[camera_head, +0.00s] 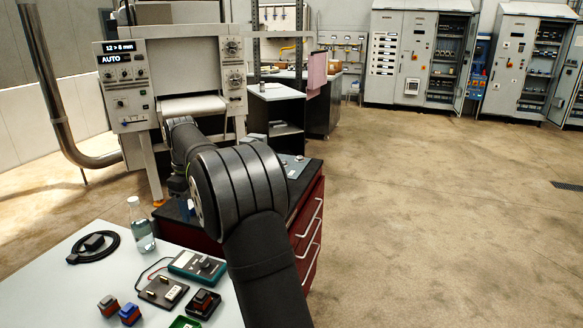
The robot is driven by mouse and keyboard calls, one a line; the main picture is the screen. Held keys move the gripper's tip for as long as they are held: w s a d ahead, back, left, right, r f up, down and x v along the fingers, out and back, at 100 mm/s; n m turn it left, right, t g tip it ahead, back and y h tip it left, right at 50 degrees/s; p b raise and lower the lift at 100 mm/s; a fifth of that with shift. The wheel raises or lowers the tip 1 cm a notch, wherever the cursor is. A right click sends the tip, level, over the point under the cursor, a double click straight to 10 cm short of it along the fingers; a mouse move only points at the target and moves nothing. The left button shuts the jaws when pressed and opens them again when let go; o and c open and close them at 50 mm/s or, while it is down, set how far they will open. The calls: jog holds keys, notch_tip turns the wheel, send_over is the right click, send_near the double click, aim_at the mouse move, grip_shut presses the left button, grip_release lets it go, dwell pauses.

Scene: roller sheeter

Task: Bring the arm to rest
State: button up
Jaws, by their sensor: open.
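My dark grey arm rises from the bottom centre of the head view. It bends at a large ribbed joint and reaches away to the upper left, toward the sheeter (130,85). My gripper is not visible; the arm's far links hide that area. The sheeter has a display reading "12 > 8 mm" and "AUTO", with knobs on both side panels. A pale flat bed shows between the panels, just beyond the arm's far end. I cannot tell whether the arm touches it.
A red drawer cabinet (309,215) stands under and beside my arm. A light table (60,290) at front left holds a bottle (141,228), a coiled black cable (93,246), a green meter (197,267) and several small parts. The floor (440,210) at right is clear.

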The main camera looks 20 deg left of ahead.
aim_at(204, 258)
notch_tip(204, 258, down, 18)
jog(key=shift+r, duration=0.25)
dwell(0.4)
